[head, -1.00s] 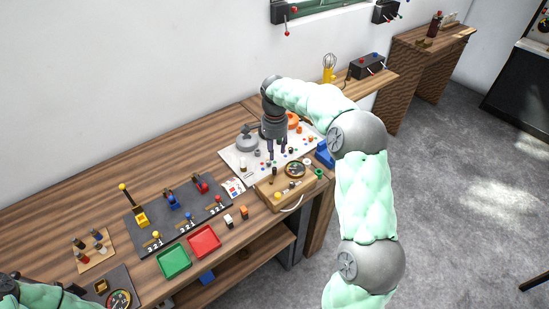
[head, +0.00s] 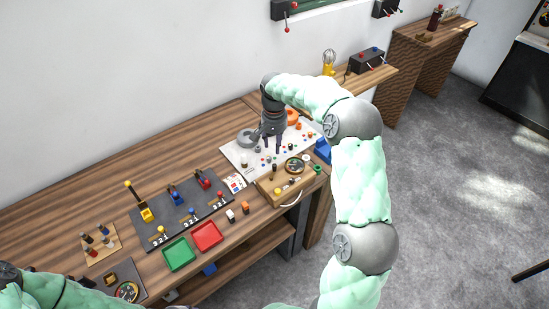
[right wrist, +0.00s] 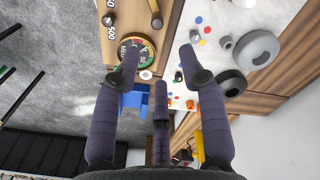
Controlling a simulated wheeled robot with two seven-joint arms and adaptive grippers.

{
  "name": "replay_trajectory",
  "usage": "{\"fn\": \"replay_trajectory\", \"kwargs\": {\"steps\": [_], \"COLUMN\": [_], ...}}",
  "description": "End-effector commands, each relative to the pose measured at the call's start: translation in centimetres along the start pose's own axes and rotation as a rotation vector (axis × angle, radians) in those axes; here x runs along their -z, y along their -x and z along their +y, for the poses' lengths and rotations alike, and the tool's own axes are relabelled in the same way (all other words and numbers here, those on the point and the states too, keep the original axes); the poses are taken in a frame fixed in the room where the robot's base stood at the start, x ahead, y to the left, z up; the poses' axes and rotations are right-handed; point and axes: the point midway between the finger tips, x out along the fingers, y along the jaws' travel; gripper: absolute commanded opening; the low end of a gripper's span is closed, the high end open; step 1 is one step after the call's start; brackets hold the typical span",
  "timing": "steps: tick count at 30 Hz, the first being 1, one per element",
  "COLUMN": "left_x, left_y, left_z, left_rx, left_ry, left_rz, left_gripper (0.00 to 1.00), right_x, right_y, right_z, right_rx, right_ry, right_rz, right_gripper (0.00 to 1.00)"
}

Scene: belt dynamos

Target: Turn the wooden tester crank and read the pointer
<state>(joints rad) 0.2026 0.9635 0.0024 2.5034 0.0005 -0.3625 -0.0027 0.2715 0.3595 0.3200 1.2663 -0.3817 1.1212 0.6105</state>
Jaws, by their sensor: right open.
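The wooden tester (head: 268,190) is a light wooden box at the right end of the bench. I cannot tell which part is the crank, or read the pointer. My right gripper (head: 273,149) is open and empty, pointing down above the white board behind the tester. It also shows in the right wrist view (right wrist: 158,52). My left gripper is out of view.
The white board (head: 235,154) holds small coloured parts and grey round pieces. A blue block (head: 322,151) stands beside the tester. A dark lever panel (head: 187,207), a green tray (head: 179,254) and a red tray (head: 207,235) lie to the left. The bench's back strip is clear.

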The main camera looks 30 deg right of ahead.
Motion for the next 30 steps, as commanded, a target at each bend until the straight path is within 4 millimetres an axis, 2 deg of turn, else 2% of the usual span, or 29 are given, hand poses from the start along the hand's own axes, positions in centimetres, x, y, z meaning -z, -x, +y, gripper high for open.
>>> {"fn": "replay_trajectory", "kwargs": {"steps": [1, 21, 27, 30], "left_x": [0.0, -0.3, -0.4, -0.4], "left_y": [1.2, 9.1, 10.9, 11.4], "left_z": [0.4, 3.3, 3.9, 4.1], "left_rx": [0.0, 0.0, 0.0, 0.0], "left_ry": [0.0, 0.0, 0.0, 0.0], "left_rz": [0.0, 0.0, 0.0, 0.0], "left_gripper": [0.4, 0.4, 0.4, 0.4], "right_x": [0.0, -0.2, -0.4, -0.5], "right_y": [0.4, -0.1, -0.3, -0.5], "right_z": [0.0, 0.0, 0.1, 0.1], "right_rx": [-0.003, 0.003, 0.008, 0.009], "right_ry": [0.102, 1.568, 1.932, 2.045], "right_rz": [-0.004, -0.009, -0.006, -0.005], "right_gripper": [0.42, 0.42, 0.42, 0.42]}}
